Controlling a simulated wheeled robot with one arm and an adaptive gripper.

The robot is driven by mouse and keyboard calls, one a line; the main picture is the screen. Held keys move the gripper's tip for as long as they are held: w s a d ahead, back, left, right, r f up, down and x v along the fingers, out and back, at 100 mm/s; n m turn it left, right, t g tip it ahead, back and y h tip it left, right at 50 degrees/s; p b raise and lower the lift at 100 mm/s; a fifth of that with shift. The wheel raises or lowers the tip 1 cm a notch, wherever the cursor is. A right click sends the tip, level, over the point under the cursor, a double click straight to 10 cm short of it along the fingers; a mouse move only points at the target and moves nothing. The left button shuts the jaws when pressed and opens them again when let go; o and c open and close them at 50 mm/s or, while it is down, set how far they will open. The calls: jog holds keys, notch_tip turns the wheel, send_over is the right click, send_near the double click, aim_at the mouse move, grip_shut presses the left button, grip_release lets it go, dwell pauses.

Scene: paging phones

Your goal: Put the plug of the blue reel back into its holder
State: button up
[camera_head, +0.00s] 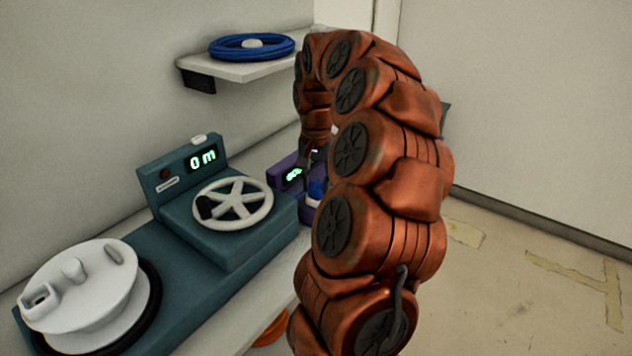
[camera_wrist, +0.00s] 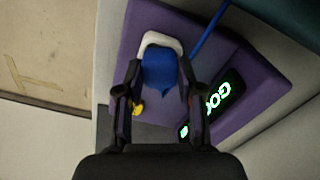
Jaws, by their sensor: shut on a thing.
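My gripper (camera_wrist: 158,85) is shut on a blue plug (camera_wrist: 158,72), seen between its fingers in the wrist view. The plug is over a purple unit (camera_wrist: 140,22). A white U-shaped piece (camera_wrist: 160,40) borders the plug's far end; I cannot tell whether it is the holder or how deep the plug sits. A blue cable (camera_wrist: 208,30) runs from beside the plug to the top edge. In the head view, my arm largely hides the gripper and the purple unit (camera_head: 280,174); a bit of blue (camera_head: 317,188) shows there.
A blue cable coil (camera_head: 252,47) lies on a wall shelf (camera_head: 225,70). A teal machine (camera_head: 215,245) with a white handwheel (camera_head: 233,203), a "0 m" display (camera_head: 202,159) and a white reel (camera_head: 85,290) stands left of my arm. The purple unit's display (camera_wrist: 218,102) glows green. Floor (camera_head: 530,260) at right is clear.

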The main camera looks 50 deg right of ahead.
jog(key=shift+c, duration=0.5)
jog(key=shift+r, duration=0.3)
notch_tip(320, 180, up, 18)
jog(key=p, duration=0.6)
jog(key=shift+p, duration=0.4)
dwell(0.8)
jog(key=shift+a, duration=0.1)
jog(key=a+b, duration=0.7)
jog(key=a, duration=1.4)
jog(key=shift+s+a, duration=0.35)
jog(key=shift+a, duration=0.05)
